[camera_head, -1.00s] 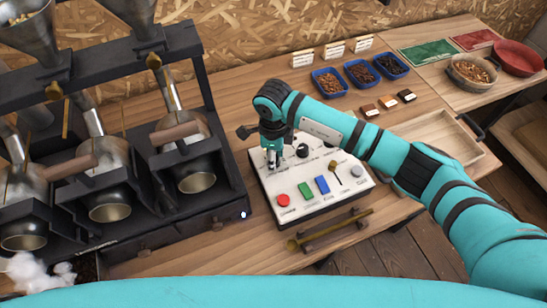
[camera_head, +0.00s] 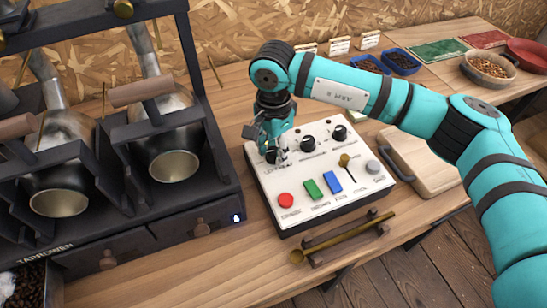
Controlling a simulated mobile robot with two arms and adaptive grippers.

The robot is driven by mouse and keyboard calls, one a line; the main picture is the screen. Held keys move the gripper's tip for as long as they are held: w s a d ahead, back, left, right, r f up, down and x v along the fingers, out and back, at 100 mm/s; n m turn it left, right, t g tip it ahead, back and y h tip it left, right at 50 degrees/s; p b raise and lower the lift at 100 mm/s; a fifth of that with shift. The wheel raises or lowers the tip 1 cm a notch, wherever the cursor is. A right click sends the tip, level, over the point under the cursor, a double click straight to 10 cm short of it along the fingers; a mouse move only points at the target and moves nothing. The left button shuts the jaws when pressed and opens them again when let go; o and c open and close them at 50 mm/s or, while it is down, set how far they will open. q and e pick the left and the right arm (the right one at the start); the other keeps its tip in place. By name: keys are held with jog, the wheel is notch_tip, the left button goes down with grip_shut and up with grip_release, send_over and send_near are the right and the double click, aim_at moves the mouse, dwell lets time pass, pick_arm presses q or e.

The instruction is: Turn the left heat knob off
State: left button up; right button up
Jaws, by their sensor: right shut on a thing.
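The white control panel (camera_head: 264,190) sits on the wooden counter right of the roaster, with a row of black knobs along its far side. The left heat knob (camera_head: 271,157) is at the row's left end, mostly hidden by my right gripper (camera_head: 275,152). That gripper points down and is shut on the knob; the knob's pointer is too covered to read. The middle knob (camera_head: 308,144) and right knob (camera_head: 340,132) are uncovered. My left gripper is not in view.
The dark roaster frame (camera_head: 215,150) with metal drums stands close on the left. Red, green and blue controls and a brass-knobbed lever (camera_head: 344,160) are on the panel's near half. A brass scoop (camera_head: 345,237) lies in front.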

aim_at(274, 150)
jog(key=shift+r+n+b, duration=0.1)
jog(key=shift+n+b, duration=0.6)
jog(key=shift+b, duration=0.05)
jog(key=o, duration=1.2)
jog(key=shift+c, duration=0.2)
notch_tip(274, 150, up, 12)
